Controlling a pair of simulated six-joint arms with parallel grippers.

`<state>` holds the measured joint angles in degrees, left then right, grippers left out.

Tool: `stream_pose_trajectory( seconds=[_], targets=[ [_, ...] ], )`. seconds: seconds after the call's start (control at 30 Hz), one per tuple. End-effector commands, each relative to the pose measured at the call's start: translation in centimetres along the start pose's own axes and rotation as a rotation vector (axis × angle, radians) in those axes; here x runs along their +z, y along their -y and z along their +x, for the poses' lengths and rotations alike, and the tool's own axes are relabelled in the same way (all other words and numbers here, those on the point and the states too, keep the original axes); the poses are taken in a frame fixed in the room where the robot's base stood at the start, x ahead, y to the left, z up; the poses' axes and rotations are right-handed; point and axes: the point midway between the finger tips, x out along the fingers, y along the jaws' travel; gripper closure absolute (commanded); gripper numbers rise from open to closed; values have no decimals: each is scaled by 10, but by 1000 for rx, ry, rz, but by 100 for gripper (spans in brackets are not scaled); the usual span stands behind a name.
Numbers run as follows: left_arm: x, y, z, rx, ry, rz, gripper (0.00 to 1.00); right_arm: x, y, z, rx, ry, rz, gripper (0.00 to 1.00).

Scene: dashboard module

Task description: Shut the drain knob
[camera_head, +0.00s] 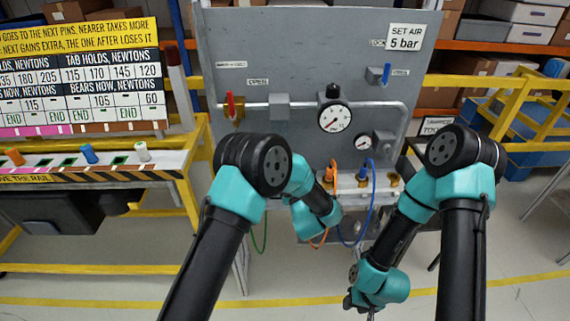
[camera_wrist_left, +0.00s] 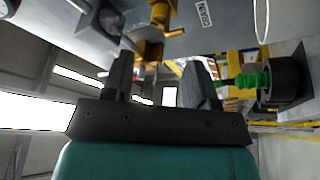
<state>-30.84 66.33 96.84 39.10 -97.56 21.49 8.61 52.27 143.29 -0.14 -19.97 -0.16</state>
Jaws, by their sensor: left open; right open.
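In the left wrist view, a brass-yellow fitting (camera_wrist_left: 150,48) hangs under the grey panel, beside a small label (camera_wrist_left: 204,14) too blurred to read. It looks like the drain knob, but I cannot be sure. My left gripper (camera_wrist_left: 158,82) is open, with its two dark fingers apart below the fitting; the fitting shows between the fingertips, and I cannot tell whether they touch it. In the head view my left arm hides the left gripper and that part of the panel. My right gripper (camera_head: 364,306) hangs low at the bottom of the head view, away from the panel.
The grey panel (camera_head: 290,50) carries a red-handled valve (camera_head: 230,103), a blue-handled valve (camera_head: 386,73) and a large gauge (camera_head: 334,117). Orange and blue hoses (camera_head: 372,200) loop below. A green connector (camera_wrist_left: 245,81) is right of my left fingers. A bench (camera_head: 180,160) stands left.

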Motion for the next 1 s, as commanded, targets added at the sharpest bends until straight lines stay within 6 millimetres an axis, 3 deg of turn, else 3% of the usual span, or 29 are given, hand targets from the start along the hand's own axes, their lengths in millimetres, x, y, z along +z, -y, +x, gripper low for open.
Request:
stream_pose_trajectory(
  seconds=[0.2, 0.4, 0.87, 1.0],
  targets=[
    [1, -1, -43, 2, 5, 1, 47, 0, 0, 0, 0, 0, 0, 57],
    [1, 0, -70, 1, 2, 0, 47, 0, 0, 0, 0, 0, 0, 57],
    [0, -1, -78, 1, 2, 0, 47, 0, 0, 0, 0, 0, 0, 57],
    [3, -11, -78, 15, 52, 29, 47, 0, 0, 0, 0, 0, 0, 57]
  ],
)
